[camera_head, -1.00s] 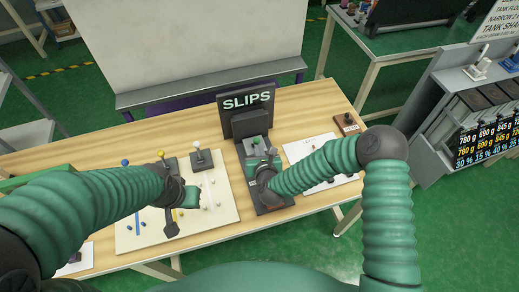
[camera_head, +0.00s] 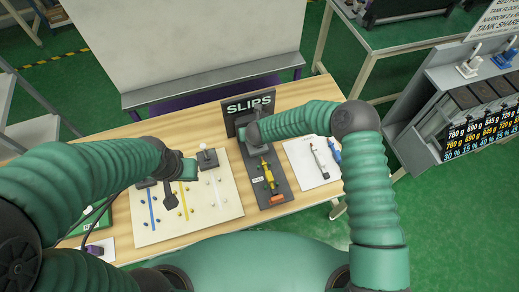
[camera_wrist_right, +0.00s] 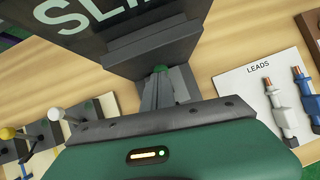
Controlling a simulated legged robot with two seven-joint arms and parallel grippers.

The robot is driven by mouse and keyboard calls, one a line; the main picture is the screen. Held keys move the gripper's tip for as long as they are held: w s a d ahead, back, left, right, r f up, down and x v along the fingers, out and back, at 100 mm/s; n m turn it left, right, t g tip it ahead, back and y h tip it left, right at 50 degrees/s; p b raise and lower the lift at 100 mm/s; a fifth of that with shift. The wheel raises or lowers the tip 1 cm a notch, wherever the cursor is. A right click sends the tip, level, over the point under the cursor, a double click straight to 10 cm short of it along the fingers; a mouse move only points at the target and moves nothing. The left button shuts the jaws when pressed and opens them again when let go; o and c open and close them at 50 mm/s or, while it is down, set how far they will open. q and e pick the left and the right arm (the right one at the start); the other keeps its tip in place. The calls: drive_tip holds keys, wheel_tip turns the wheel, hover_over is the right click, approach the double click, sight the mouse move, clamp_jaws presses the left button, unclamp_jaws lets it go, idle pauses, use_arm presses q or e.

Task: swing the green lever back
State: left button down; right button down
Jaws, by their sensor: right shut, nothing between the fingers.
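The green lever's round knob (camera_wrist_right: 160,69) shows in the right wrist view, at the foot of the black SLIPS stand (camera_wrist_right: 120,30), just beyond my right gripper. In the head view my right gripper (camera_head: 250,132) covers the lever. It is shut and empty, close to the knob; I cannot tell whether they touch.
The dark tray (camera_head: 258,197) before the SLIPS stand holds a yellow tool (camera_head: 268,175) and an orange block (camera_head: 277,199). A white-knobbed lever (camera_head: 204,147) stands left of the tray. The LEADS sheet (camera_head: 300,165) lies right, with grey and blue leads.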

drive_tip(key=shift+w, duration=0.35)
idle(0.4)
drive_tip(key=shift+r, duration=0.15)
